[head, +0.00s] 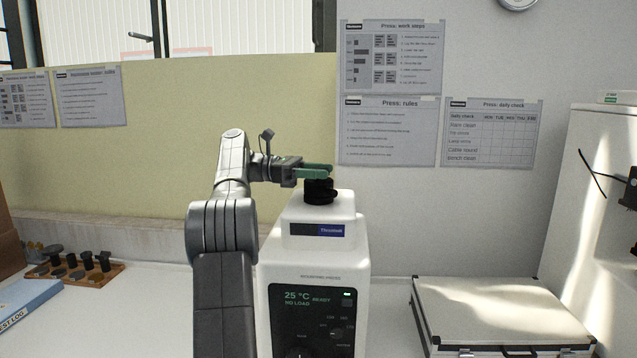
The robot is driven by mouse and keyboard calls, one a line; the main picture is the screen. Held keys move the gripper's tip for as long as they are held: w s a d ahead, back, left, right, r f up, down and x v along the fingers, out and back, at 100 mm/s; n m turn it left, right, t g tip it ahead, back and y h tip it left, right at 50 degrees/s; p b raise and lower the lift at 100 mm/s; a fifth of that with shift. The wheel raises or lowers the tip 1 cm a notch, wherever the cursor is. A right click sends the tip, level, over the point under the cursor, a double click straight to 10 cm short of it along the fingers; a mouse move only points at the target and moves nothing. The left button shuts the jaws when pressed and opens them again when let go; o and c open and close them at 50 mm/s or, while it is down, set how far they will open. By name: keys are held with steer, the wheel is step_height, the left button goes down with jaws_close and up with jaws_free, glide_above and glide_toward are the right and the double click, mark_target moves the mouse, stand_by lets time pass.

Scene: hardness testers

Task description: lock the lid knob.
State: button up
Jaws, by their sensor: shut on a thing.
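The lid knob (319,194) is a black round knob on top of the white press (321,212). My gripper (318,171) has green fingers and is at the top of the knob, reaching in from the left. It is shut on the knob. The fingers hide part of the knob's top, and I cannot tell from this view how far the knob is turned. The press display (312,297) reads 25 °C, READY and NO LOAD.
A silver case (497,308) lies on the bench at the right, beside a white cabinet (597,215). At the left are a wooden rack (77,275) with black-topped pieces and a blue log book (25,302). Posters hang on the wall behind.

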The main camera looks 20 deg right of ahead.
steer(key=shift+m+g+y+b, duration=0.3)
steer(key=shift+m+g+b, duration=0.15)
steer(key=shift+b, duration=0.25)
steer(key=o, duration=1)
step_height(320, 180, up, 8)
steer(key=p, duration=0.4)
steer(key=shift+r, duration=0.1)
steer(key=shift+r+p, duration=0.95)
steer(key=shift+p, duration=0.15)
